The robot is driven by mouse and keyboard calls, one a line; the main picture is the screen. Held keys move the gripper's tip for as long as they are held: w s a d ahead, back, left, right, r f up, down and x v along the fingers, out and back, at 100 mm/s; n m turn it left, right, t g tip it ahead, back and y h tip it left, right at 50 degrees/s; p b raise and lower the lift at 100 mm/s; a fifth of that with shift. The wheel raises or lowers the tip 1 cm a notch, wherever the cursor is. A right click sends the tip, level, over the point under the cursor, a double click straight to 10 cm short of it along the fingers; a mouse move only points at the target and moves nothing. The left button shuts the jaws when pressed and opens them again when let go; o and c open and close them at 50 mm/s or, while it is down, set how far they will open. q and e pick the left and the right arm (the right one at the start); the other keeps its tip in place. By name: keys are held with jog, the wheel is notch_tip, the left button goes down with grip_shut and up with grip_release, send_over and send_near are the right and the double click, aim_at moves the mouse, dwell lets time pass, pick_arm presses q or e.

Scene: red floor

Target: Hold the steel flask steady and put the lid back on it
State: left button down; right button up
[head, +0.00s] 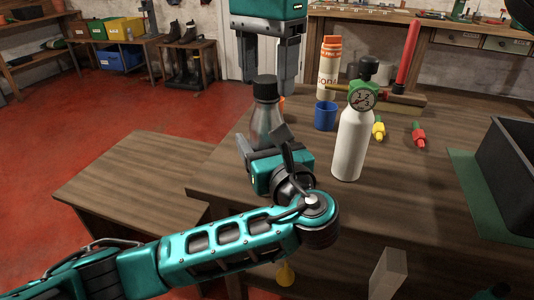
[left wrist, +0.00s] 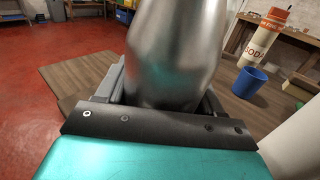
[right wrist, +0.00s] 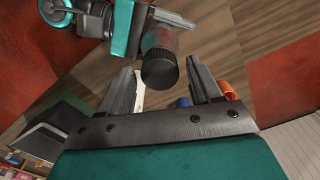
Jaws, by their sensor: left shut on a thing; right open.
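The steel flask (head: 264,122) stands upright at the table's left part, its black lid (head: 265,88) on top; I cannot tell whether the lid is fully seated. My left gripper (head: 264,148) is shut around the flask's lower body, which also fills the middle of the left wrist view (left wrist: 175,55). My right gripper (head: 270,84) points down from above, open, its fingertips near the lid. In the right wrist view the lid (right wrist: 159,69) shows between the spread fingers, with a gap on each side.
Red (head: 418,135) and yellow (head: 379,129) pieces lie beyond. A dark crate (head: 508,160) is at the right. The table front is mostly clear.

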jog(key=shift+f, duration=0.4)
